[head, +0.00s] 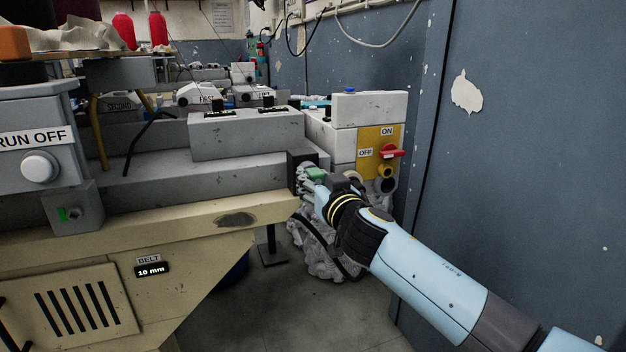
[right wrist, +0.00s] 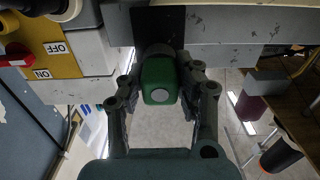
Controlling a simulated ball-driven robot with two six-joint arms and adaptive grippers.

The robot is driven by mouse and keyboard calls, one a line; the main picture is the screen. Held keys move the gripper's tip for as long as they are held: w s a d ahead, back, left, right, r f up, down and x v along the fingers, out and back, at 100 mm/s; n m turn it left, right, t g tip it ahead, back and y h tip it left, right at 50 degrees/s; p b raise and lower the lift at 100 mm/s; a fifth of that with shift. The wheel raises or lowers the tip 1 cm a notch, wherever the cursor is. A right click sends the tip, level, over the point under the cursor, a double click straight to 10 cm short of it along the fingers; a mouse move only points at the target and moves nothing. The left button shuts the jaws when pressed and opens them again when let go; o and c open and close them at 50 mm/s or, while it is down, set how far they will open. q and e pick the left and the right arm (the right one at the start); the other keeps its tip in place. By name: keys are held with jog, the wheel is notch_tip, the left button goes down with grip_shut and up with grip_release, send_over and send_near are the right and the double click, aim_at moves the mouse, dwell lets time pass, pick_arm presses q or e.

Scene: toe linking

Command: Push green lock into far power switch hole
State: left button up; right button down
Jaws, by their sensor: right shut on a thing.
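The green lock (head: 316,174) is in my right gripper (head: 312,183), in front of a black box at the right end of the machine bench. In the right wrist view the lock (right wrist: 160,82) sits between the two fingers, its round pale end facing the camera. The fingers are shut on it. Whether the lock touches the black box behind it, I cannot tell. The far power switch is a yellow panel (head: 368,139) marked ON and OFF, with a red handle (head: 391,152) and a yellow ring (head: 386,170) below it, right of my gripper. My left gripper is not in view.
The black box (head: 300,158) is close behind the lock. The cream bench edge (head: 225,213) runs along the left. A blue wall (head: 520,150) stands to the right of my right arm. A crumpled grey bag (head: 312,255) lies below the gripper.

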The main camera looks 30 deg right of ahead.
aim_at(318, 182)
jog(key=shift+s+a, duration=0.15)
jog(key=shift+s, duration=0.4)
dwell(0.4)
jog(key=c, duration=1.6)
grip_release()
grip_shut()
jog(key=shift+b+v, duration=0.5)
jog(key=shift+v, duration=1.55)
